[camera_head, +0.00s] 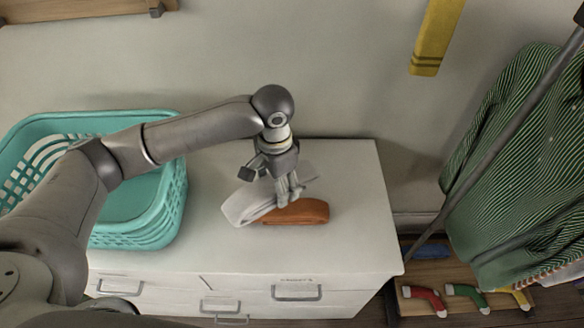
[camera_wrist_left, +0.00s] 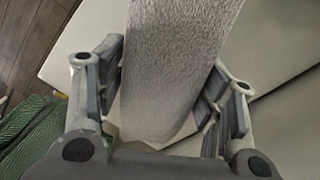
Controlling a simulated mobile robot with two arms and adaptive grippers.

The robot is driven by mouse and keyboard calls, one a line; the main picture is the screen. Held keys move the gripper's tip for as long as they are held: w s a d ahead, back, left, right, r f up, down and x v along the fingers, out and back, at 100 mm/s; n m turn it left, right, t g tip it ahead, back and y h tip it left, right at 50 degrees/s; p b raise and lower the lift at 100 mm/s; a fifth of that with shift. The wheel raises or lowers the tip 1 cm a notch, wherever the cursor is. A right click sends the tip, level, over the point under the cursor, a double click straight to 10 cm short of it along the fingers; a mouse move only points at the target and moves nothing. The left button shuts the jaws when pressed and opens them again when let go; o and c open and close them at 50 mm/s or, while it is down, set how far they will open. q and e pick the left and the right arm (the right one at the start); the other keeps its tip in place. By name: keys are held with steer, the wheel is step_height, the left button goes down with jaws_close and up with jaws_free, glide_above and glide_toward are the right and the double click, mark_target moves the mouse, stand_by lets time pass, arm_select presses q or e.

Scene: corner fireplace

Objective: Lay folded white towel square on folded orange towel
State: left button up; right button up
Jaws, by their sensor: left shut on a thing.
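The folded white towel (camera_head: 246,207) is in my left gripper (camera_head: 289,197), just above the cabinet top. In the head view it is tilted, its left end lower and to the left of the orange towel. The folded orange towel (camera_head: 300,213) lies on the cabinet, partly behind or under the white towel; whether they touch I cannot tell. In the left wrist view the white towel (camera_wrist_left: 172,70) fills the space between the fingers of the left gripper (camera_wrist_left: 160,100). The orange towel is not seen there. My right gripper is not in view.
A teal basket (camera_head: 160,215) stands on the left of the white cabinet (camera_head: 355,230). The cabinet top is clear to the right of the towels. A striped green garment (camera_head: 520,150) hangs at the right, above a wooden rack with coloured items (camera_head: 465,293).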

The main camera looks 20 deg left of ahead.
arm_select(q)
steer(key=w+m, duration=0.1)
steer(key=w+d+f+m+p, duration=0.1)
steer(key=m, duration=0.1)
steer(key=w+f+m+p, duration=0.1)
steer(key=shift+d+m, duration=0.15)
steer(key=shift+m, duration=0.15)
steer(key=shift+w+d+f+m+p, duration=0.1)
steer(key=shift+w+f+m+p, duration=0.15)
steer(key=shift+f+m+p, duration=0.2)
steer(key=shift+w+f+m, duration=0.2)
steer(key=shift+m, duration=0.15)
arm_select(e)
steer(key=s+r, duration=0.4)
arm_select(q)
steer(key=shift+w+f+m, duration=0.2)
steer(key=shift+f+m, duration=0.05)
steer(key=shift+m, duration=0.05)
steer(key=shift+w+f, duration=0.1)
steer(key=shift+f, duration=0.25)
step_height(320, 180, down, 5)
steer(key=b, duration=0.6)
steer(key=shift+f, duration=1.15)
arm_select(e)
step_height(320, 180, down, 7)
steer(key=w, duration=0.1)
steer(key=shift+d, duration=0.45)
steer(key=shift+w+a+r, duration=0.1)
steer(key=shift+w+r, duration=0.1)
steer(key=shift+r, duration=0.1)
